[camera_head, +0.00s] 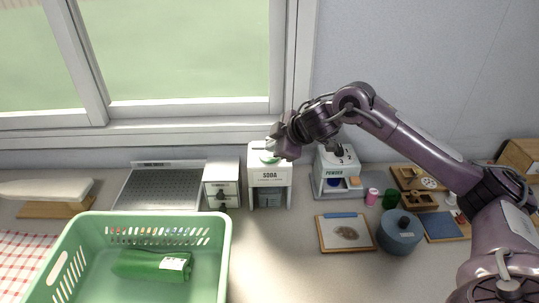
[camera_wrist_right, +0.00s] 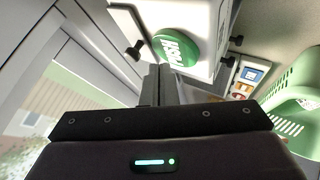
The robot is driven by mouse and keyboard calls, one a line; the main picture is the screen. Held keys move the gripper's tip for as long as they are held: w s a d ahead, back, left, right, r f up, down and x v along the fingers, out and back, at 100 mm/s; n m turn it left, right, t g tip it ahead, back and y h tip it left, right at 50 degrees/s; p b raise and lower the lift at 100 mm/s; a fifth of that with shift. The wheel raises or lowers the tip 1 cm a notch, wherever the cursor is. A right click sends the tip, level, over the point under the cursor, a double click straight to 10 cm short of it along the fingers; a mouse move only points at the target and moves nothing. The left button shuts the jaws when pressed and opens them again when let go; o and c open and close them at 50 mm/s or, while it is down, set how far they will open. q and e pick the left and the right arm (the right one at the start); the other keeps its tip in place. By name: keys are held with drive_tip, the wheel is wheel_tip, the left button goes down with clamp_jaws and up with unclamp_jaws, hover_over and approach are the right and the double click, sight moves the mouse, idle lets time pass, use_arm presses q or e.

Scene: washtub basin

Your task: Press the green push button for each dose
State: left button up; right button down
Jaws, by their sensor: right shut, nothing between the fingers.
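The white soda dispenser (camera_head: 270,178) stands against the back wall under the window's right edge. Its round green push button (camera_wrist_right: 178,47) is on the top face in the right wrist view. In the head view, part of the green button (camera_head: 268,157) shows beside my right gripper (camera_head: 274,148). The right gripper is shut and empty, with its fingertips (camera_wrist_right: 158,70) at the button's edge; I cannot tell whether they touch it. A second white dispenser marked POWDER (camera_head: 335,172) stands to the right, partly behind my right arm. My left gripper is not in view.
A clipboard (camera_head: 328,240), a blue-grey round pot (camera_head: 400,235) and wooden trays lie at right. The counter's front middle is clear.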

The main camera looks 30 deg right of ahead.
drive_tip(key=shift+f, duration=0.35)
drive_tip(key=shift+f+b, duration=0.4)
drive_tip(key=shift+f, duration=0.2)
idle(0.6)
drive_tip(key=shift+r, duration=0.1)
drive_tip(key=shift+r+p, duration=0.9)
drive_tip(key=shift+p, duration=0.15)
wheel_tip(320, 180, up, 5)
drive_tip(key=p, duration=0.5)
idle(2.3)
